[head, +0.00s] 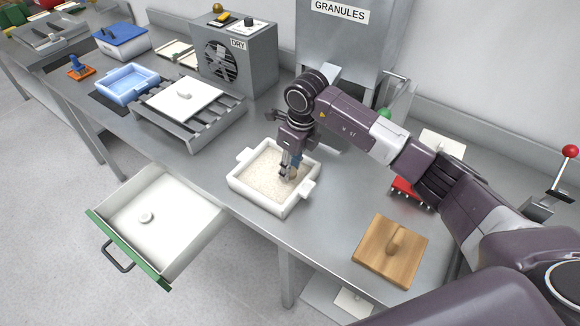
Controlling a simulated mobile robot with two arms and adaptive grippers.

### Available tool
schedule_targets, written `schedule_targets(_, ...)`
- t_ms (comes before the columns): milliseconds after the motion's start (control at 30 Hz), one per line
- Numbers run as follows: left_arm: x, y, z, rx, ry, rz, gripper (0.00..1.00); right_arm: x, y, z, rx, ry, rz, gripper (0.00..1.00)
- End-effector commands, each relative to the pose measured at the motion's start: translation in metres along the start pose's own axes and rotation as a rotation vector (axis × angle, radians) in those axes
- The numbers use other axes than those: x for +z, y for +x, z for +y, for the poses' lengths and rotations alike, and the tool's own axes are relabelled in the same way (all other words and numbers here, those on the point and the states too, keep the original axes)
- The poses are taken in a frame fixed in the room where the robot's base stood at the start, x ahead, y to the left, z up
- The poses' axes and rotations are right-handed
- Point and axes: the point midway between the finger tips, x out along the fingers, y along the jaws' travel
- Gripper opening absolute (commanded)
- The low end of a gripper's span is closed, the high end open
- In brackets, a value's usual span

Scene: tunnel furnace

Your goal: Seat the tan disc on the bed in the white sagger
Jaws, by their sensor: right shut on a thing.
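The white sagger (245,190) stands near the bench's front edge, with lugs on its sides and a pale granular bed (262,166) inside. My right gripper (289,173) reaches down into the sagger's right part, fingers low over the bed. It is shut on a small tan thing, which I take to be the tan disc (293,176); the fingers mostly hide it. I cannot tell whether the disc touches the bed. My left gripper is not in view.
A wooden board with a handle (380,262) lies at front right. A slatted metal rack (190,136) carries a white lid (180,105). The grey DRY unit (262,65) stands behind.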

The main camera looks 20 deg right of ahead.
Motion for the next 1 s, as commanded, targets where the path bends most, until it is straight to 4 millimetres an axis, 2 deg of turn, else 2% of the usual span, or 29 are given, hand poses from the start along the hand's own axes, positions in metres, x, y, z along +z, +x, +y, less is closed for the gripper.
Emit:
schedule_targets(267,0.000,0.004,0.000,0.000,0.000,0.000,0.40,0.000,0.004,0.001,0.000,0.000,0.000,0.08)
schedule_targets(733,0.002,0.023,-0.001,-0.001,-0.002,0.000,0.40,-0.004,0.027,0.001,0.000,0.000,0.001,0.08)
schedule_targets(1000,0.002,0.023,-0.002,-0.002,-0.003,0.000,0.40,-0.003,0.028,0.001,0.000,0.000,0.000,0.08)
